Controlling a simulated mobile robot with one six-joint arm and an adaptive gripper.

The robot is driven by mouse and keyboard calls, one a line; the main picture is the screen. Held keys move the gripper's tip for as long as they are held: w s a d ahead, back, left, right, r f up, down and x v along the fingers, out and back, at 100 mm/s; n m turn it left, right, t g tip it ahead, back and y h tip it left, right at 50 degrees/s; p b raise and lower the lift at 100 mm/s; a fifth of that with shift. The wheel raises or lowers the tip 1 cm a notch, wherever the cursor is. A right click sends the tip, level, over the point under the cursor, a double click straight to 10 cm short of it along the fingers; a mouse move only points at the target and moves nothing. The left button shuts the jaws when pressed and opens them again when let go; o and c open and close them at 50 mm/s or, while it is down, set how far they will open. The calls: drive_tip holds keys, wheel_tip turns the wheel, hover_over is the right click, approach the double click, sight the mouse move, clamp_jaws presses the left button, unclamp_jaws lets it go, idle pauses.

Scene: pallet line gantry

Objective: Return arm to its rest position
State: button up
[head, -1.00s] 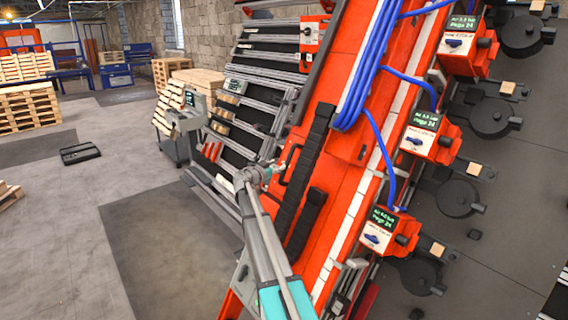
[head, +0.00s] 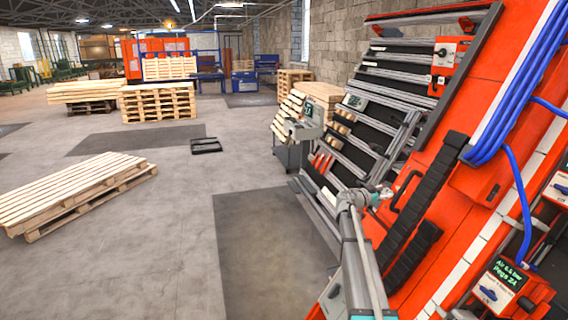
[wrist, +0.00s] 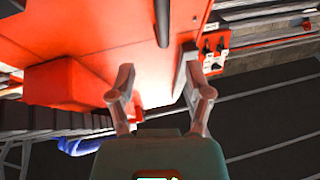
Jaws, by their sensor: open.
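My gripper (wrist: 160,97) is open and empty in the wrist view, its two fingers spread apart over the red machine body (wrist: 75,45). In the head view my arm reaches up from the lower right. Its end is near a black handle on the red gantry (head: 440,190), and the fingers are too small there to make out. I cannot tell whether the gripper touches the machine.
A slanted rack of rails (head: 365,120) stands behind the arm. Blue hoses (head: 510,100) run down the gantry. A wooden pallet (head: 75,190) lies on the left floor, with stacked pallets (head: 158,103) farther back.

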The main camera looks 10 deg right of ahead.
drive_tip(key=s+a+f+n+g+y, duration=0.1)
drive_tip(key=s+a+f+n+y, duration=0.4)
drive_tip(key=s+a, duration=0.6)
drive_tip(key=s+a+f+n+g+y, duration=0.2)
drive_tip(key=s+a+f+n+y, duration=0.3)
drive_tip(key=s+a, duration=0.7)
drive_tip(key=s+a+f+n+g+y, duration=0.1)
drive_tip(key=s+a+f+n+y, duration=0.5)
drive_tip(key=s+a, duration=0.5)
drive_tip(key=a+f+y, duration=0.1)
drive_tip(key=a+f, duration=0.1)
drive_tip(key=a, duration=0.5)
drive_tip(key=shift+s+a+f, duration=0.25)
drive_tip(key=shift+a+f, duration=0.05)
drive_tip(key=shift+a, duration=0.05)
drive_tip(key=shift+c, duration=0.4)
